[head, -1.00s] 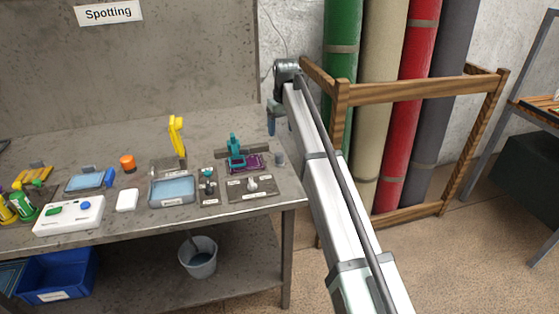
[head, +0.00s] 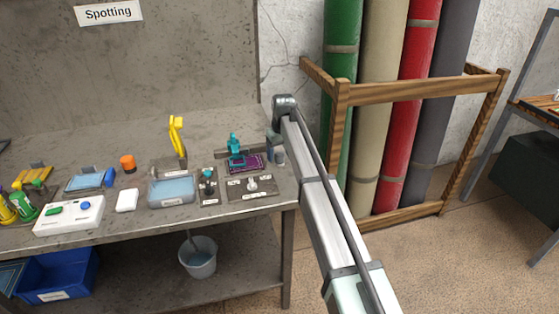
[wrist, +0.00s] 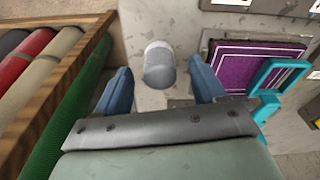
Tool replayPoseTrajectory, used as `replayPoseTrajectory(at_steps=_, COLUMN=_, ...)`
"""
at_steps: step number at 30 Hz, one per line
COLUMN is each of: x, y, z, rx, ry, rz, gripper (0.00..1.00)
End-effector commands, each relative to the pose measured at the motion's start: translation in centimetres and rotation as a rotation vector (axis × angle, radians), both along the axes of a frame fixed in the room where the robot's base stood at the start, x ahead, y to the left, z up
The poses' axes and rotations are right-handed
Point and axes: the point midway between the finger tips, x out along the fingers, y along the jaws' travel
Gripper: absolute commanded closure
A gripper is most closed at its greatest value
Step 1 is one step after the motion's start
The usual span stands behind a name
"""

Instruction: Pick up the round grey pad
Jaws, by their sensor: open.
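The round grey pad (head: 280,160) looks like a short grey cylinder. It stands near the right end of the table, right of a purple framed piece. In the wrist view the pad (wrist: 159,68) shows between and slightly beyond the two blue fingers of my gripper (wrist: 158,80). The fingers are apart, with a gap on each side of the pad, and nothing is held. In the head view my gripper (head: 272,146) hangs right beside the pad, low over the table corner; its exact height is hard to tell.
The purple piece (head: 243,162) with a teal clamp (head: 235,145) stands close on the left. A board with small white parts (head: 252,186) lies in front. A wooden rack (head: 340,95) of rolled rugs stands right of the table (head: 225,125). The table's right edge is near.

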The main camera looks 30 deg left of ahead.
Motion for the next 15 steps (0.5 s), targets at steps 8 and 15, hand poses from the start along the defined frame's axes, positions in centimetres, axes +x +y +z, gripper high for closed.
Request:
replayPoseTrajectory(at_steps=8, x=0.2, y=0.2, z=-2.1, rx=0.001, ry=-0.001, rz=0.000, gripper=0.30)
replayPoseTrajectory(at_steps=15, x=0.2, y=0.2, z=-2.0, rx=0.000, ry=0.000, rz=0.000, gripper=0.41)
